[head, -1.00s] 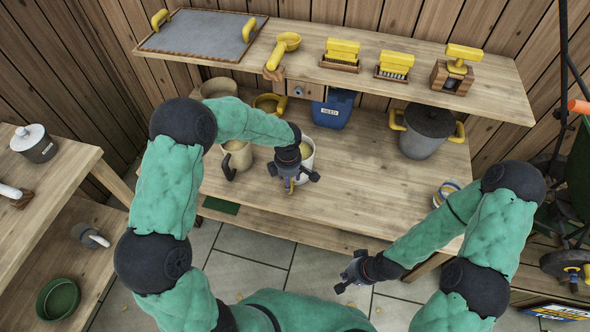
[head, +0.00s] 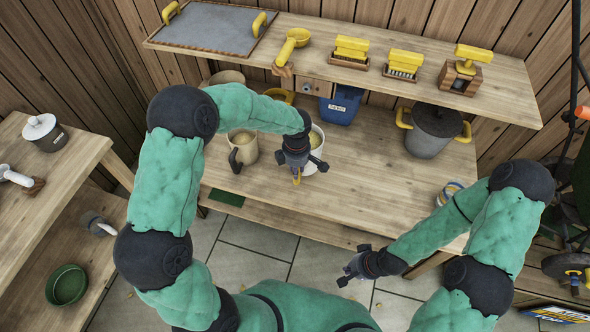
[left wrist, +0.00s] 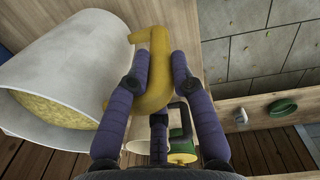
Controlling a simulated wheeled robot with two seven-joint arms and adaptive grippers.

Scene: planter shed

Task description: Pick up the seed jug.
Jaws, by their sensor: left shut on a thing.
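The seed jug (head: 319,148) is a pale jug with yellowish seed inside, standing on the wooden bench, partly hidden behind my left gripper (head: 297,172). In the left wrist view the jug (left wrist: 45,50) fills the left side, with seed visible in its mouth. Its curved yellow handle (left wrist: 155,88) lies between the fingers of my left gripper (left wrist: 160,62), which is shut on it. I cannot tell any gap between jug and bench. My right gripper (head: 356,264) is empty and open, low in front of the bench, far from the jug.
A beige jug with a dark handle (head: 243,148) stands close left of the seed jug. A blue bin (head: 341,106) is behind, and a lidded grey pot (head: 434,132) is to the right. The shelf (head: 330,50) overhangs the back. The bench's middle right is clear.

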